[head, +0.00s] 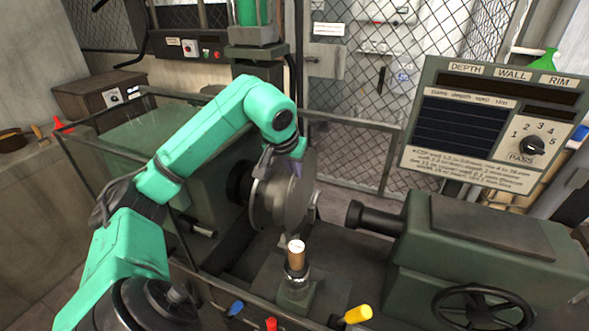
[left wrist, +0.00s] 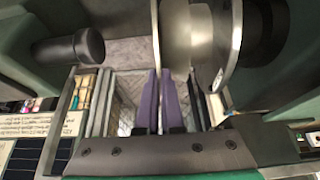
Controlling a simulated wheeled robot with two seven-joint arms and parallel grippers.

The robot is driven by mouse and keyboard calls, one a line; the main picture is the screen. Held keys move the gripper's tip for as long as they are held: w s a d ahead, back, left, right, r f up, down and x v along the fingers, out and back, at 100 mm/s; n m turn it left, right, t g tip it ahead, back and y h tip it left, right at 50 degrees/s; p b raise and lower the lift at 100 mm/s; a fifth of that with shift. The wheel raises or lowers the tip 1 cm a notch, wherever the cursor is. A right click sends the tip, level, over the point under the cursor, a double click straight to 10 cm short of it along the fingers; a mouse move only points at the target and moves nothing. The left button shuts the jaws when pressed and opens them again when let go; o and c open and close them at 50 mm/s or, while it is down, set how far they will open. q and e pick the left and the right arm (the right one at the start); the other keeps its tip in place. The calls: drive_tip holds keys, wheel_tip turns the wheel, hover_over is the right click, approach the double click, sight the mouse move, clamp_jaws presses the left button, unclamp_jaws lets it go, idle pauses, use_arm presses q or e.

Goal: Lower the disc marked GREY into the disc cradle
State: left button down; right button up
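A thin grey metal disc (head: 298,203) stands upright in front of the round former on the lathe spindle. Its edge shows in the left wrist view (left wrist: 155,35); no GREY marking is readable. My left gripper (head: 297,166) is at the disc's upper rim, and its purple fingers (left wrist: 159,78) lie close on either side of the edge, seemingly shut on it. A small light bracket (head: 315,207) by the disc's right side may be part of the disc cradle; the rest is hidden. My right gripper is out of view.
The dark tailstock spindle (head: 372,217) points at the disc from the right, with a gap between. A rail (head: 345,120) runs behind the lathe, and a panel (head: 490,125) stands at right.

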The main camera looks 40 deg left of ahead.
use_arm(q)
drive_tip(key=shift+f+b, duration=0.3)
drive_tip(key=shift+f, duration=0.2)
idle(0.3)
drive_tip(key=shift+f+b, duration=0.7)
drive_tip(key=shift+b, duration=0.05)
drive_tip(key=shift+f, duration=0.15)
